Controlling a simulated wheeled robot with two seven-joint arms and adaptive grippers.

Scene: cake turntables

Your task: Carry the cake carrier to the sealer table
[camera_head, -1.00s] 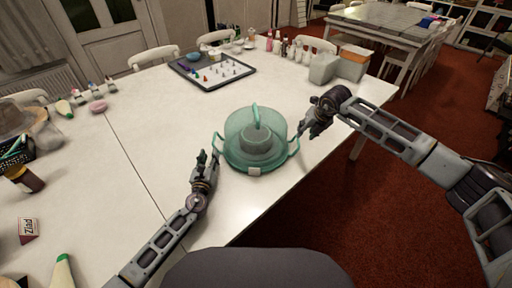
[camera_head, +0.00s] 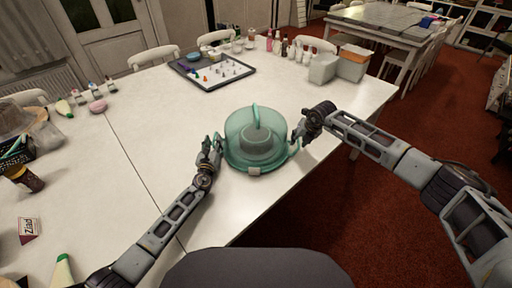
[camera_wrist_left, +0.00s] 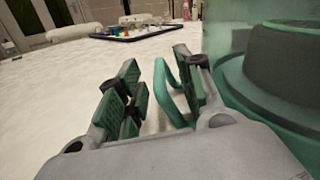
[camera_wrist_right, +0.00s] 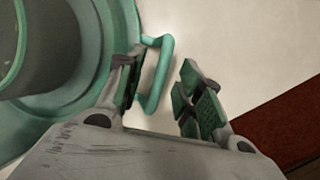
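The cake carrier (camera_head: 240,125) stands upright on the near part of the white table; it has a clear green dome, a top handle and a loop handle on each side. A dark round cake shows inside. My left gripper (camera_head: 212,147) is at the carrier's left handle; in the left wrist view the open fingers (camera_wrist_left: 155,90) stand either side of the green handle loop (camera_wrist_left: 172,92). My right gripper (camera_head: 298,135) is at the right handle; in the right wrist view the open fingers (camera_wrist_right: 160,92) stand either side of that handle (camera_wrist_right: 166,60). I cannot identify the sealer table.
A dark tray (camera_head: 212,84) with small pieces lies behind the carrier. Several bottles and grey boxes (camera_head: 322,68) stand at the back right. Another table (camera_head: 385,20) stands farther back right, across red carpet. White chairs line the far side.

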